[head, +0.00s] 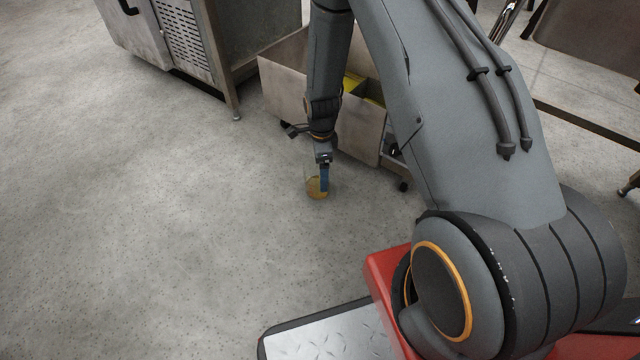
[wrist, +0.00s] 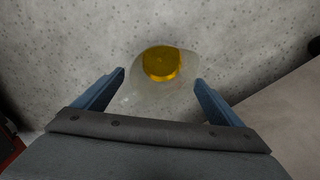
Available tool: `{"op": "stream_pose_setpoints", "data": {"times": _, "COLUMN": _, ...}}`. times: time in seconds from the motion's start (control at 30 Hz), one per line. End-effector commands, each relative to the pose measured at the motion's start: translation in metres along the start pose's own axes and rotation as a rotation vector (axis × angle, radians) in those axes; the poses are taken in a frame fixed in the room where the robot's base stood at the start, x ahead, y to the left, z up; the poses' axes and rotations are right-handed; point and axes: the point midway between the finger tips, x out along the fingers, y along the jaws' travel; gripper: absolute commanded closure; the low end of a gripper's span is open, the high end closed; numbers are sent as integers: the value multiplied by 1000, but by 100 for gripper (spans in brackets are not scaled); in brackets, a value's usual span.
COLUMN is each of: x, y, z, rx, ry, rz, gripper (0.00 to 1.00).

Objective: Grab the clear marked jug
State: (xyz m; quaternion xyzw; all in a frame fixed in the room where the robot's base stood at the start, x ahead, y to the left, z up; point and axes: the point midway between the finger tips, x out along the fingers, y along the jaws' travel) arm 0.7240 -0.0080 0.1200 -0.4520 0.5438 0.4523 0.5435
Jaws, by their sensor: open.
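The clear jug (head: 311,188) stands on the speckled floor, with a yellow-amber content low inside it. In the wrist view the clear jug (wrist: 150,92) lies ahead of and partly between the fingertips, its yellow part (wrist: 162,63) beyond them. No markings can be made out on it. My gripper (head: 324,178) points down at the jug in the head view and covers part of it. In the wrist view the blue fingers of my gripper (wrist: 160,77) are spread, one on each side of the jug. The fingers do not close on it.
A metal bin on casters (head: 357,130) with something yellow inside stands right behind my gripper. A steel cabinet (head: 200,40) stands at the back left. The floor (head: 130,220) to the left is clear.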

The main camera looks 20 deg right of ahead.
Motion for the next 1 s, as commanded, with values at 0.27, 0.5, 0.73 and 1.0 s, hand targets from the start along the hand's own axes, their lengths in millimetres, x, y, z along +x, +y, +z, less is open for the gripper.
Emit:
{"op": "stream_pose_setpoints", "data": {"times": 0.27, "x": 28, "y": -2, "z": 4, "rx": -1, "ry": 0, "rz": 0, "gripper": 10}}
{"op": "stream_pose_setpoints", "data": {"times": 0.5, "x": 49, "y": -2, "z": 4, "rx": -1, "ry": -1, "rz": -1, "gripper": 10}}
{"op": "stream_pose_setpoints", "data": {"times": 0.73, "x": 48, "y": -1, "z": 4, "rx": -1, "ry": -1, "rz": -1, "gripper": 11}}
{"op": "stream_pose_setpoints", "data": {"times": 1.0, "x": 48, "y": -1, "z": 4, "rx": -1, "ry": -1, "rz": -1, "gripper": 57}}
